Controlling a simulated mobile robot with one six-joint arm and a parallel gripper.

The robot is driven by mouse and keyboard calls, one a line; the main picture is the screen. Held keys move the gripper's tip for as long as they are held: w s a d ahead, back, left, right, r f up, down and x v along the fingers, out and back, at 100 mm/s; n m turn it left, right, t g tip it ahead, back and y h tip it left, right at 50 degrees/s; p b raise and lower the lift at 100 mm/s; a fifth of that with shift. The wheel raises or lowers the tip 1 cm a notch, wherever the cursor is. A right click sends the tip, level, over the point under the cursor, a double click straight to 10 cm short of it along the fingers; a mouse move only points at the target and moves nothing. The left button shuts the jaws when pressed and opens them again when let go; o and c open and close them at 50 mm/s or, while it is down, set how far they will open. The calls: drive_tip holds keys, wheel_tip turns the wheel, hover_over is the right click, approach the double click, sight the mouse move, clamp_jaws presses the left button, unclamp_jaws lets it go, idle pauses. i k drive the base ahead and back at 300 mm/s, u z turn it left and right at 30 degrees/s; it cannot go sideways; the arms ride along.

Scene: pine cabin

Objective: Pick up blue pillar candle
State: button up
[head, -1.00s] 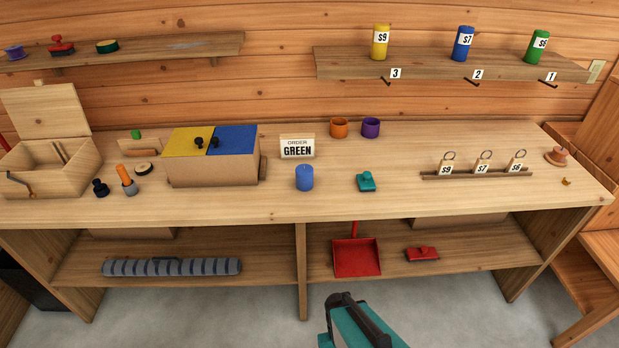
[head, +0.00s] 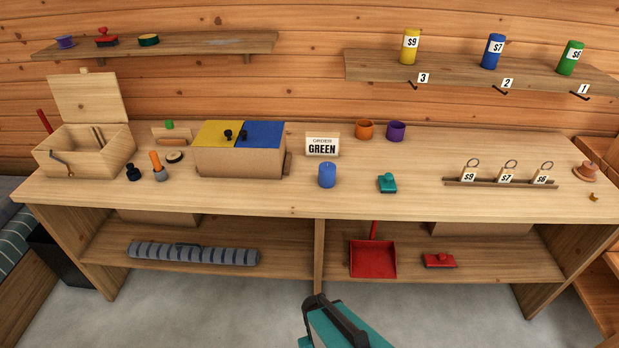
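A short blue pillar candle (head: 327,175) stands upright near the front edge of the workbench top, in front of the "ORDER GREEN" sign (head: 322,145). A taller blue cylinder labelled $7 (head: 493,51) stands on the upper right shelf, between a yellow one (head: 410,46) and a green one (head: 570,58). My gripper (head: 335,322) shows only in part, teal and dark, at the bottom edge. It is low, in front of the bench and well apart from the candle. Its fingertips cannot be made out clearly.
A box with yellow and blue lids (head: 240,163) stands left of the candle. A teal stamp-like block (head: 387,183) is to its right. Orange (head: 364,130) and purple (head: 396,131) cups stand behind. The workbench's front edge (head: 300,213) lies between my gripper and the candle.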

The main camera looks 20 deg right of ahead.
sight(327, 169)
drive_tip(key=z, duration=0.05)
drive_tip(key=k, duration=0.2)
drive_tip(key=u, duration=3.2)
drive_tip(key=k, duration=1.35)
drive_tip(key=z, duration=0.4)
